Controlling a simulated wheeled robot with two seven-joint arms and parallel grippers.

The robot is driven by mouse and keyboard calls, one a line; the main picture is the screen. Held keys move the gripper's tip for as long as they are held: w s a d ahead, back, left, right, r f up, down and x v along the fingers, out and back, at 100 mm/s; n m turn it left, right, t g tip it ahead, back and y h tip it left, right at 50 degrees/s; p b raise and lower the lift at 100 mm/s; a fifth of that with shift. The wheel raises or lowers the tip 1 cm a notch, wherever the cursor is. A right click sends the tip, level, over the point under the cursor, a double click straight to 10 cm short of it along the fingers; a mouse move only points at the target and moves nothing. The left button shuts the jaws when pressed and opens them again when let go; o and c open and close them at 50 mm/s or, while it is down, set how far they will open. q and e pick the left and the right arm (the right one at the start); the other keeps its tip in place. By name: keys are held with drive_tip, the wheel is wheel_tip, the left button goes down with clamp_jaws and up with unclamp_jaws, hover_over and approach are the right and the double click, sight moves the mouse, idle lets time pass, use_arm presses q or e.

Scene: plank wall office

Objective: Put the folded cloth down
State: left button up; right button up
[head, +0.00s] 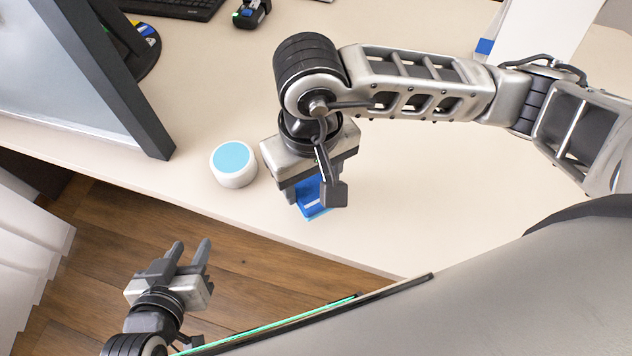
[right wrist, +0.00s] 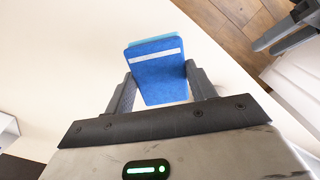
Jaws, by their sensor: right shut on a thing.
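The folded cloth (right wrist: 158,78) is blue with a white stripe and a light-blue edge. It sits between the fingers of my right gripper (right wrist: 162,88) in the right wrist view. In the head view a small part of the cloth (head: 312,198) shows under the right gripper (head: 318,196), near the front edge of the desk. The rest is hidden by the gripper. I cannot tell whether the cloth touches the desk. My left gripper (head: 190,255) is open and empty, over the wooden floor in front of the desk.
The pale desk (head: 400,225) is clear to the right of the right gripper. A white round object with a light-blue top (head: 233,163) stands just left of it. A monitor (head: 85,75) is at the left, a keyboard (head: 175,6) at the back.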

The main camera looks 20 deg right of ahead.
sight(316, 178)
drive_tip(key=shift+w+d+f, duration=0.15)
drive_tip(key=shift+d+f, duration=0.05)
drive_tip(key=shift+f, duration=0.1)
drive_tip(key=f, duration=0.3)
drive_tip(key=shift+w+d+f+p, duration=0.1)
drive_tip(key=shift+w+d+p, duration=0.05)
drive_tip(key=shift+d+p, duration=0.15)
drive_tip(key=shift+a+f, duration=0.1)
drive_tip(key=shift+f, duration=0.1)
drive_tip(key=shift+f+b, duration=0.3)
drive_tip(key=o, duration=0.9)
drive_tip(key=shift+r, duration=0.1)
drive_tip(key=shift+r+p, duration=0.35)
drive_tip(key=shift+p, duration=0.15)
wheel_tip(316, 178, up, 10)
drive_tip(key=shift+r+b, duration=0.25)
drive_tip(key=shift+b, duration=0.15)
drive_tip(key=shift+r, duration=0.6)
